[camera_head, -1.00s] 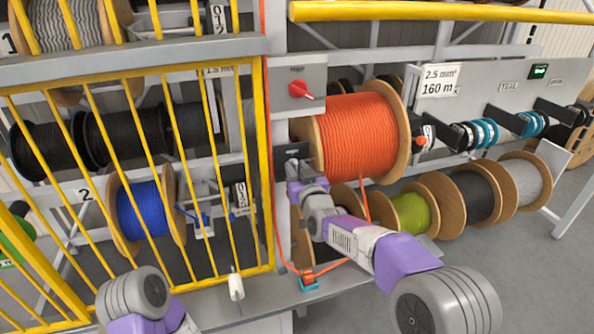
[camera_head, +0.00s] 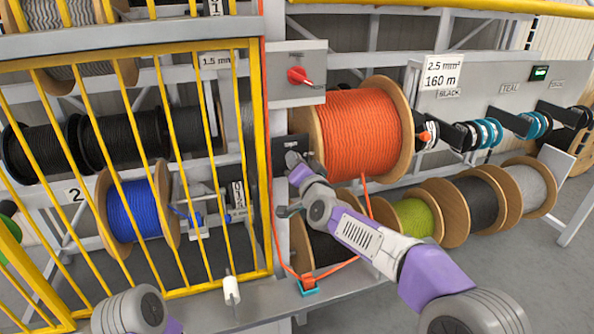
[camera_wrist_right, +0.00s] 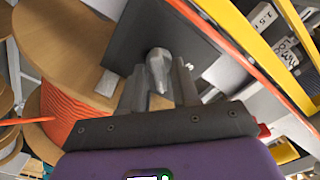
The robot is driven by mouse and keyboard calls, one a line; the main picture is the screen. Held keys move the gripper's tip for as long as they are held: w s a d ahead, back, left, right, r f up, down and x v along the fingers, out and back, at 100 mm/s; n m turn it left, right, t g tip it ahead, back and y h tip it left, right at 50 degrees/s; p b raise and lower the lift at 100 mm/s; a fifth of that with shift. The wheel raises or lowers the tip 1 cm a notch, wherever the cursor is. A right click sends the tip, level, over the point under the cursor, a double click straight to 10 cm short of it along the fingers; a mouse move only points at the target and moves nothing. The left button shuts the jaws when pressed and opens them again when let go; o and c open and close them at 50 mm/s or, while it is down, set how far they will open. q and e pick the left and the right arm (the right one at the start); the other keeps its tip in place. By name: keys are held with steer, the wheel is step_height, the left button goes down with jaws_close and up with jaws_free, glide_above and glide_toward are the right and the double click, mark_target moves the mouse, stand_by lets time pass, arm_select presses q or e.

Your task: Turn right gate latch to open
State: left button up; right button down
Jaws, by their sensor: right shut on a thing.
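The gate latch is a grey metal lever (camera_wrist_right: 158,68) on a dark plate (camera_wrist_right: 140,30), on the post at the right edge of the yellow barred gate (camera_head: 178,170). In the head view the dark plate (camera_head: 290,144) sits left of the orange reel, and my gripper hides the lever. My right gripper (camera_head: 293,161) is at this plate. In the right wrist view its fingers (camera_wrist_right: 160,92) are on either side of the lever and shut on it. The gate stands in line with the rack frame. Of my left arm, only rounded links show; its gripper is out of view.
A red rotary switch (camera_head: 298,76) is on a grey panel above the latch. A large orange cable reel (camera_head: 362,135) stands close right of my right gripper. An orange cable runs down to a teal clip (camera_head: 308,290). A blue reel (camera_head: 138,208) is behind the bars.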

steer(key=m+b, duration=0.3)
steer(key=m, duration=0.5)
steer(key=shift+f+m, duration=0.15)
steer(key=shift+m, duration=0.25)
steer(key=shift+b, duration=0.3)
steer(key=c, duration=1.2)
jaws_free()
steer(key=shift+o, duration=0.2)
steer(key=shift+s+d, duration=0.1)
steer(key=b+v, duration=0.1)
steer(key=v, duration=0.6)
steer(key=shift+s, duration=0.15)
